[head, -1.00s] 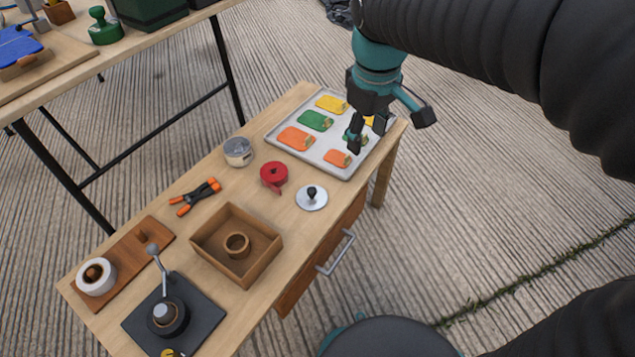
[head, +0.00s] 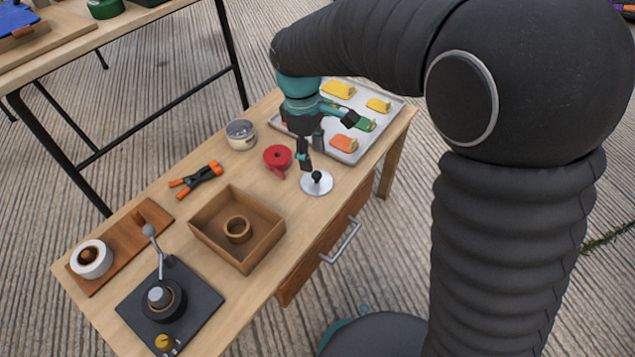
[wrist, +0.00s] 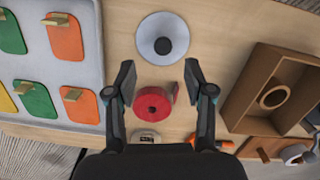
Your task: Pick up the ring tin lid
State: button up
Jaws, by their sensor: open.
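A round silver lid (head: 325,188) with a dark knob lies flat on the small wooden table, near its front edge. The lid also shows in the wrist view (wrist: 149,33), at the top centre, just beyond the fingertips. My gripper (head: 325,143) is open and empty above the table, between the tray and the lid. In the wrist view my gripper (wrist: 159,80) has its fingers spread, with the red tape roll (wrist: 153,102) seen between them. The lid is apart from the fingers, and its knob is in view.
A metal tray (head: 372,143) with coloured tags lies at the table's right end. A round tin (head: 241,135), orange-handled clamp (head: 197,180) and open wooden box (head: 208,245) stand nearby. The drawer handle (head: 341,240) juts from the table front.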

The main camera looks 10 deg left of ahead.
aim_at(317, 174)
jog(key=shift+s+d+f+b, duration=0.1)
jog(key=shift+d+f+b, duration=0.15)
jog(key=shift+f, duration=0.8)
jog(key=shift+s+d+f+b, duration=0.15)
jog(key=shift+f+b, duration=0.05)
jog(key=shift+f, duration=0.8)
jog(key=shift+s+d+f+b, duration=0.1)
jog(key=shift+d+f+b, duration=0.15)
jog(key=shift+f, duration=0.8)
jog(key=c, duration=0.9)
